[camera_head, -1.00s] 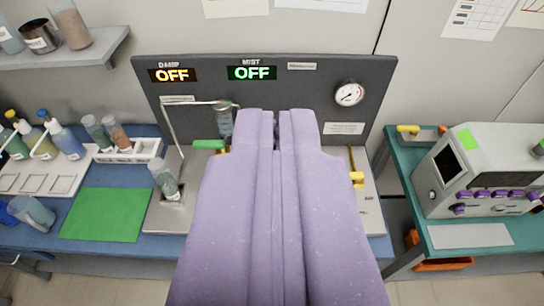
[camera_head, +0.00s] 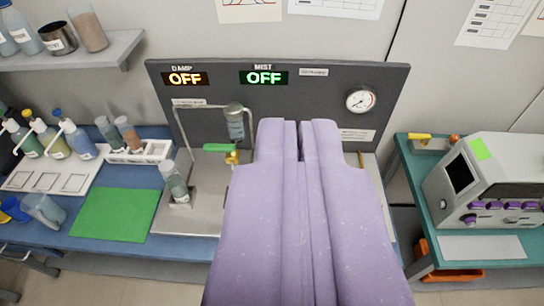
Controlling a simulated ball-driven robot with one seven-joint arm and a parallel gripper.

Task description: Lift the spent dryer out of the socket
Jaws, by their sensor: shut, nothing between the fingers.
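A clear cylinder with grey-green filling (camera_head: 174,180), which looks like a dryer, stands slightly tilted in a small square socket (camera_head: 181,205) on the metal plate. My lilac gripper (camera_head: 298,124) is shut and empty. It points at the panel, right of both cylinders and apart from them in the picture. It hides the plate's middle and right.
A green-handled valve (camera_head: 219,148) is close left of my gripper. A thin pipe (camera_head: 182,130) rises behind the socket. A green mat (camera_head: 113,214) lies clear at left, below a white rack (camera_head: 152,154) with cylinders. A gauge (camera_head: 360,99) and a teal bench (camera_head: 412,175) are at right.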

